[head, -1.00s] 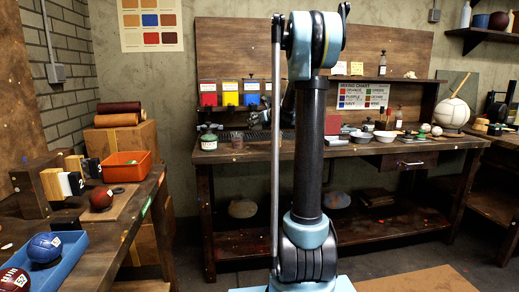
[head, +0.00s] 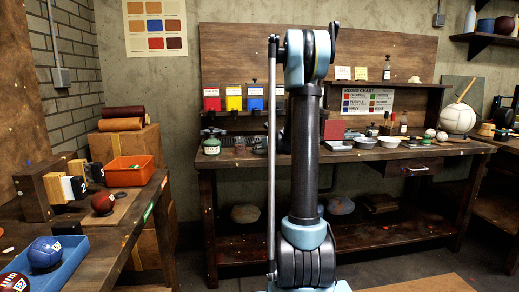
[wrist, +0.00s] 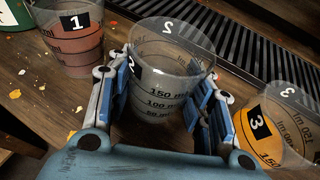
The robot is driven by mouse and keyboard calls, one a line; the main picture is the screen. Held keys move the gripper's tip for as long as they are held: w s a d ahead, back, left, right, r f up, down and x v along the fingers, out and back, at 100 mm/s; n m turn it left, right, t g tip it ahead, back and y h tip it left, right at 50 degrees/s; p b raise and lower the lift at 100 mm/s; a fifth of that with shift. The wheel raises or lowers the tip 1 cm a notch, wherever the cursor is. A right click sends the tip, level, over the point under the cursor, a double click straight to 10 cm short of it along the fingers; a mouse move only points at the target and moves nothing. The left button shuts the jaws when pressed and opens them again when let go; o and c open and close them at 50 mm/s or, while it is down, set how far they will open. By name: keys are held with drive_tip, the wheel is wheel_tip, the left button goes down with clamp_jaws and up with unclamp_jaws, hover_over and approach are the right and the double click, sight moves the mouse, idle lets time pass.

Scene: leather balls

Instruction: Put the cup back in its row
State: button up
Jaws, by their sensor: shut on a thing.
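A clear measuring cup marked 2 (wrist: 165,70) is between the fingers of my gripper (wrist: 158,100), which is shut on it. The cup looks empty and stands roughly upright; whether its base touches the bench is hidden. A cup marked 1 (wrist: 75,45) with reddish-brown contents is to its left. A cup marked 3 (wrist: 272,130) with yellow-orange contents is to its right and nearer. The held cup is between these two. In the head view my arm hides my gripper, and clear cups (head: 240,146) show small on the back bench.
A dark ridged grate (wrist: 262,45) runs behind the cups. A green-labelled jar (head: 211,145) stands left of the cups on the bench (head: 240,160). Red, yellow and blue dispensers (head: 233,101) hang above. Paint flecks spot the bench.

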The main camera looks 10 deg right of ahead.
drive_tip(key=o, duration=1.1)
drive_tip(key=shift+o, duration=0.2)
drive_tip(key=v, duration=1.2)
drive_tip(key=s+a+f+n+g, duration=0.2)
drive_tip(key=s+a+n, duration=0.1)
drive_tip(key=s+n, duration=0.4)
drive_tip(key=s+a+f+n+g, duration=0.2)
drive_tip(key=s+a+f+n, duration=0.15)
drive_tip(key=s, duration=0.55)
drive_tip(key=s+a+f+n+g, duration=0.2)
drive_tip(key=s+n, duration=0.5)
drive_tip(key=s, duration=0.1)
drive_tip(key=s+d+f+n+g+h, duration=0.1)
drive_tip(key=s+f+n, duration=0.2)
drive_tip(key=s, duration=0.4)
drive_tip(key=s+d+f+n+g+h, duration=0.1)
drive_tip(key=s+f+n+h, duration=0.1)
drive_tip(key=s+f+n, duration=0.2)
drive_tip(key=s+d+f+n+g+h, duration=0.2)
drive_tip(key=s+f+n, duration=0.2)
drive_tip(key=s+n, duration=0.3)
drive_tip(key=s, duration=0.4)
drive_tip(key=shift+s, duration=0.25)
